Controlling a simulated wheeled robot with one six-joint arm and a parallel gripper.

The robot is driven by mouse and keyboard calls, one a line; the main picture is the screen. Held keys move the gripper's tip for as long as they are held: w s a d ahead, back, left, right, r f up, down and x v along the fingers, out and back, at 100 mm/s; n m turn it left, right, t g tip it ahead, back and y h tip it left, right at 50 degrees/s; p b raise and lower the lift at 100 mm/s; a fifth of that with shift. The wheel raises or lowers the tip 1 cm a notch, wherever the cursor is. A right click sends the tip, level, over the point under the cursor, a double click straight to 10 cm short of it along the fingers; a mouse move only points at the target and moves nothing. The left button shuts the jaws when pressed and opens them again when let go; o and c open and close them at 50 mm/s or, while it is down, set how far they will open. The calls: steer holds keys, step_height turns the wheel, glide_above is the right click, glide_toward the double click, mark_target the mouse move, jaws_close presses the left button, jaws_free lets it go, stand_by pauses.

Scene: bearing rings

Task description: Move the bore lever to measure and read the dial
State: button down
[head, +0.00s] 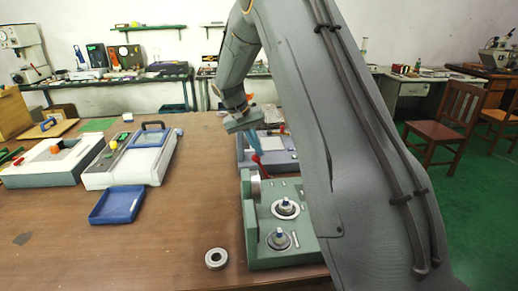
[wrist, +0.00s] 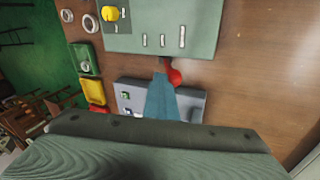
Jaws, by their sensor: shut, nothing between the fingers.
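A lever with a red knob (head: 257,159) stands at the back left of the green fixture (head: 262,252). I cannot tell for sure that it is the bore lever. The red knob also shows in the wrist view (wrist: 174,76). My gripper (head: 256,146) is shut and empty, its bluish fingers pointing down right by the knob; in the wrist view the fingers (wrist: 161,82) lie just left of it. I cannot tell whether they touch. Two ringed posts (head: 285,207) stand on the fixture. No readable dial face shows.
A grey unit (head: 283,160) stands behind the green fixture. A loose ring (head: 216,258) lies left of it. A blue tray (head: 117,205) and a white device (head: 130,168) are farther left. Bare table lies between. My arm hides the fixture's right side.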

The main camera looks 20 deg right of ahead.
steer(key=d+r+b+v, duration=0.1)
steer(key=d+v, duration=0.1)
steer(key=v, duration=0.9)
steer(key=shift+s+r, duration=0.3)
steer(key=shift+s, duration=0.3)
steer(key=shift+d, duration=0.1)
